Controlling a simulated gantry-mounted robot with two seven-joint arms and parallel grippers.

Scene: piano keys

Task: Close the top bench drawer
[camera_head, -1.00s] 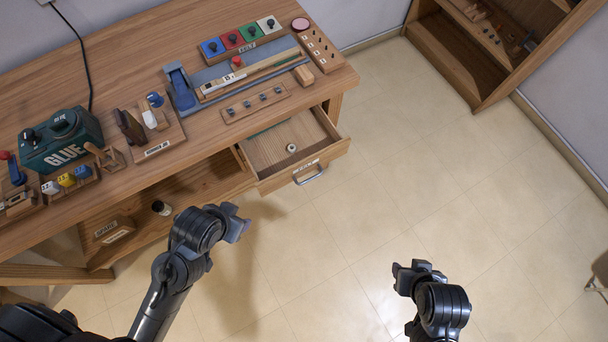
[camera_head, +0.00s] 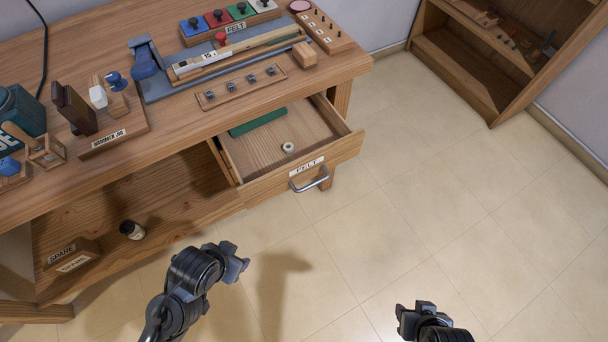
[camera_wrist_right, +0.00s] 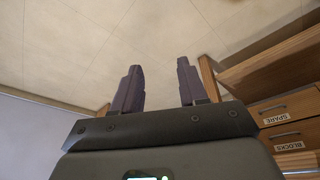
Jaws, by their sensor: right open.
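The top bench drawer (camera_head: 263,187), with a FELT label and a metal handle (camera_head: 310,180), is pulled out of the wooden bench (camera_head: 210,112). Inside it lie a green felt strip (camera_head: 258,122) and a small white ring (camera_head: 288,148). My left gripper (camera_head: 236,262) is below and left of the drawer, apart from it; its jaws are too small to judge. My right gripper (camera_head: 413,318) is low and to the right, apart from the drawer. In the right wrist view the right gripper (camera_wrist_right: 158,85) is open with nothing between its fingers.
A lower shelf holds a SPARE box (camera_head: 72,255) and a small dark bottle (camera_head: 132,230). Tools and blocks crowd the bench top. A wooden shelf unit (camera_head: 480,65) stands at the back right. The floor (camera_head: 430,210) in front is clear.

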